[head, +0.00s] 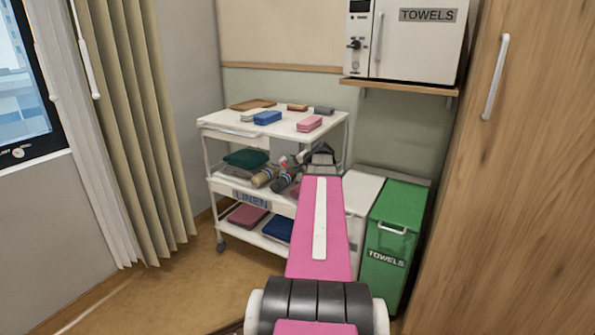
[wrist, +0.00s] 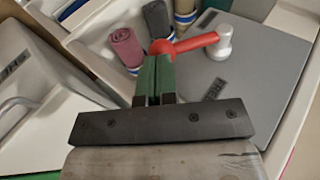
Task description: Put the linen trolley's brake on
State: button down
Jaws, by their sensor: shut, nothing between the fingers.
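In the wrist view a red lever (wrist: 195,43) runs left from a white post (wrist: 222,43) on a grey panel (wrist: 258,75) and ends in a round red knob (wrist: 161,47). I take this lever to be the brake. My gripper (wrist: 154,62) is shut and empty, its green fingertips right at the knob and partly covering it. I cannot tell whether they touch.
Rolled towels (wrist: 126,47) lie just beyond the lever. A small dark plate (wrist: 214,90) is on the panel. A green towels bin (head: 397,225) and a white bin (head: 360,195) stand right of the trolley. A wooden cupboard (head: 500,200) bounds the right. Floor (head: 215,285) is clear at the front left.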

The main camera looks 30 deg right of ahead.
jog(key=shift+w+a+f+m+t+y, duration=0.15)
jog(key=shift+w+f+t+y, duration=0.25)
jog(key=shift+f+t, duration=0.55)
jog(key=shift+w+a+f+m+t+y, duration=0.2)
jog(key=shift+f+t+y, duration=0.3)
jog(key=shift+t, duration=0.8)
jog(key=shift+w+a+f+m+t+y, duration=0.15)
jog(key=shift+w+f+t+y, duration=0.3)
jog(key=shift+t, duration=0.7)
jog(key=shift+s+f, duration=0.15)
jog(key=shift+s, duration=0.05)
